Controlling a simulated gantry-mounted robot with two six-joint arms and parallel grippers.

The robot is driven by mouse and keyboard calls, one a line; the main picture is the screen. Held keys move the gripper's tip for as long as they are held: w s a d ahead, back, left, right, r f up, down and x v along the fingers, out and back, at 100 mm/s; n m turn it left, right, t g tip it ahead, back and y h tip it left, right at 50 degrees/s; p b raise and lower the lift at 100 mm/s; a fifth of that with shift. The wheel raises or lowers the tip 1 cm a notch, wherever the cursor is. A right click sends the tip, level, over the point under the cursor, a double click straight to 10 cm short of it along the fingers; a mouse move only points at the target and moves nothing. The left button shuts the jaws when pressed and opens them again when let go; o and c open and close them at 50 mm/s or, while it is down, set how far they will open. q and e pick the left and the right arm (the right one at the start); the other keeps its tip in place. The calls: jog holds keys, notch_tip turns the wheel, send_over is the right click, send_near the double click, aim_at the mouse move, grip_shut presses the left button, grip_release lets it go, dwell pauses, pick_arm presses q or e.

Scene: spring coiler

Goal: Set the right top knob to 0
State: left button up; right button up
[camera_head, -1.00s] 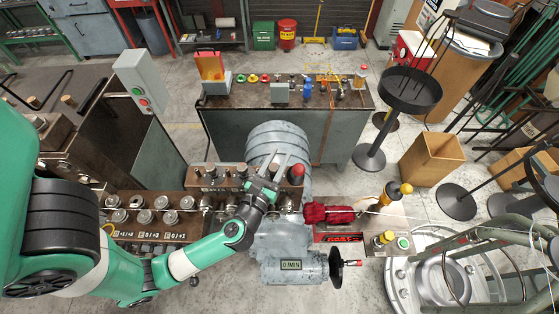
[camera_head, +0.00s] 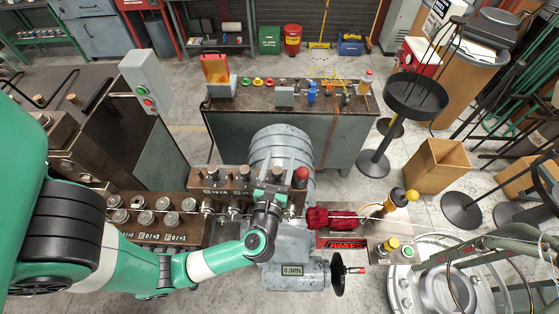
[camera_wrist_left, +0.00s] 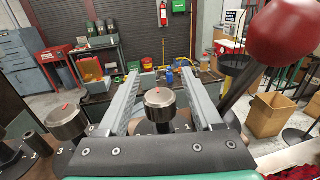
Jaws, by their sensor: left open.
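The right top knob (camera_head: 276,172) is a round metal knob on the brown upper panel of the machine, left of a red ball-topped lever (camera_head: 300,173). In the left wrist view the knob (camera_wrist_left: 158,100) has a small red mark on its top. My left gripper (camera_head: 272,184) is open at this knob. In the left wrist view its two fingers stand on either side of the knob, with visible gaps. The scale around the knob is mostly hidden by the gripper. My right gripper is not in view.
Another top knob (camera_wrist_left: 67,122) stands left of the left finger. The red ball (camera_wrist_left: 282,30) is close on the right. A lower panel with several knobs (camera_head: 146,218) lies to the left. A red glove-like item (camera_head: 330,217) lies right of the panel.

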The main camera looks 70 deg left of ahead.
pick_arm(q)
jog(key=b+v, duration=0.2)
jog(key=v, duration=0.9)
jog(key=shift+s+d, duration=0.2)
jog(key=shift+d, duration=0.1)
